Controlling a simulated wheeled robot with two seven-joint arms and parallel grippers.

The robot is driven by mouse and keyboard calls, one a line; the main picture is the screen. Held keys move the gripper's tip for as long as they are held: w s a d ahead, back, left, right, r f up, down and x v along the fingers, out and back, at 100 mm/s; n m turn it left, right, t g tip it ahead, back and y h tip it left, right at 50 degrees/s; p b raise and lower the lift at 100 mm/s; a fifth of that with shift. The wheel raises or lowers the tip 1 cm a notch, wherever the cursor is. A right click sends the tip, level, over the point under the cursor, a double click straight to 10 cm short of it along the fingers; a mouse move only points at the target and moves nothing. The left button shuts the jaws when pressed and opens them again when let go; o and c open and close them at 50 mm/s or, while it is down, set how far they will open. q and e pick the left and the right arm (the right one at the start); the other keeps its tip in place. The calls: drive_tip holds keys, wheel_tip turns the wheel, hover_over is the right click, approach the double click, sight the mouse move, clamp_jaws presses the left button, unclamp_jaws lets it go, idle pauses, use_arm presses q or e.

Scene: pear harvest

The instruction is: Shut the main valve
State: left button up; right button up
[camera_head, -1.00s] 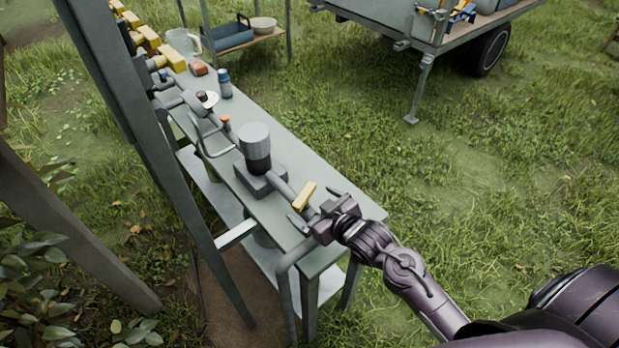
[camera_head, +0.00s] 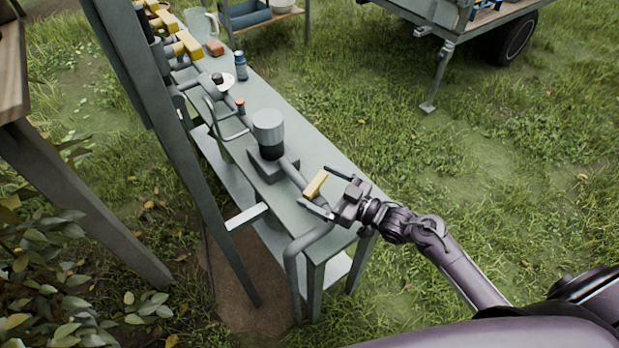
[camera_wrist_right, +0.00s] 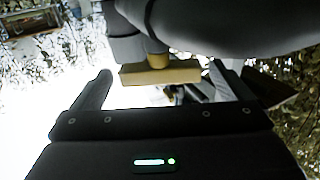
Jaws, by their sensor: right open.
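The main valve's yellow lever handle (camera_head: 315,184) sits on the grey pipe at the near end of the bench, just past the grey cylindrical unit (camera_head: 268,133). In the head view the handle lies across the pipe's run. My right gripper (camera_head: 316,188) is open, its two fingers spread on either side of the handle. In the right wrist view the yellow handle (camera_wrist_right: 160,72) lies crosswise between the fingertips of the right gripper (camera_wrist_right: 160,72), with a visible gap to each finger. Its stem goes up into a grey fitting. My left gripper is not in view.
The narrow green bench (camera_head: 320,160) carries pipework, a blue bottle (camera_head: 241,66) and several yellow-handled valves (camera_head: 188,44) at the far end. A grey post (camera_head: 165,130) stands left of the bench. Another pipe bends down at the bench's near end. Open grass lies to the right.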

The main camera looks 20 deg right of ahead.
sight(319, 187)
drive_tip(key=shift+x, duration=1.85)
